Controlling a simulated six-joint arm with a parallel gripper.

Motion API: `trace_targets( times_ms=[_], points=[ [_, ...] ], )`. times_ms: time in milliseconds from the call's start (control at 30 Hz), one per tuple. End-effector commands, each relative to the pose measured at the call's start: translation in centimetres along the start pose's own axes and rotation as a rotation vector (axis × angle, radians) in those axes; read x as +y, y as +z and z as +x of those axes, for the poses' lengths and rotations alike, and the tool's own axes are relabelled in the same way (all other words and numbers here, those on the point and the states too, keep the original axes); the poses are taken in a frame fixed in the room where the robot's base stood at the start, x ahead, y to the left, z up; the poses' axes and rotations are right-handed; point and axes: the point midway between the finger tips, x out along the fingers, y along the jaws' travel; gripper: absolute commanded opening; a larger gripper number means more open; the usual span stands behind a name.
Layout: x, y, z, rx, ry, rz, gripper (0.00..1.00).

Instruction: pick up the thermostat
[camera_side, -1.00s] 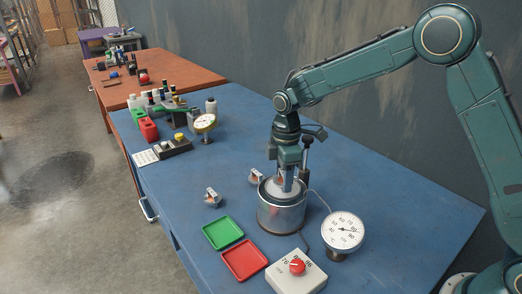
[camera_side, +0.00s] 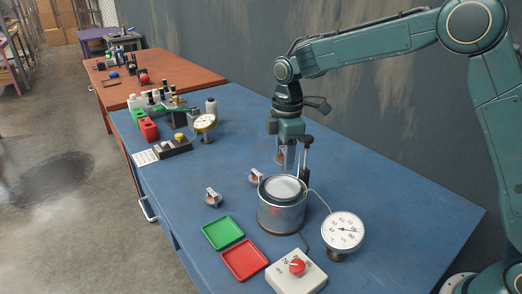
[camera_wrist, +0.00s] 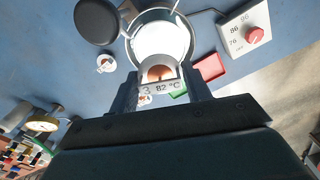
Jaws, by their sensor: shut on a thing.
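My gripper (camera_side: 288,163) is shut on a thermostat (camera_side: 281,156) and holds it in the air above and behind the metal pot (camera_side: 282,215). In the wrist view the held thermostat (camera_wrist: 160,76) sits between the fingers, with a copper-coloured middle and a label reading "3" and "82 °C". Two other thermostats stand on the blue table, one (camera_side: 256,177) just left of the pot and one (camera_side: 212,197) further left. The pot holds pale liquid and nothing shows in it.
A dial gauge (camera_side: 342,231) stands right of the pot, with a red-knobbed control box (camera_side: 297,274) in front. A green tray (camera_side: 222,233) and a red tray (camera_side: 245,260) lie empty at the front. A black-topped upright (camera_side: 307,150) stands close behind the pot, near my gripper.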

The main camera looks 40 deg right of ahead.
Motion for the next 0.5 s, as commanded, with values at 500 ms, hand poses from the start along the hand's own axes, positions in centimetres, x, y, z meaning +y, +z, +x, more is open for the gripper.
trace_targets(
  times_ms=[500],
  points=[
    [0.0, -0.1, -10.8, 0.001, 0.003, 0.001, 0.21]
  ],
)
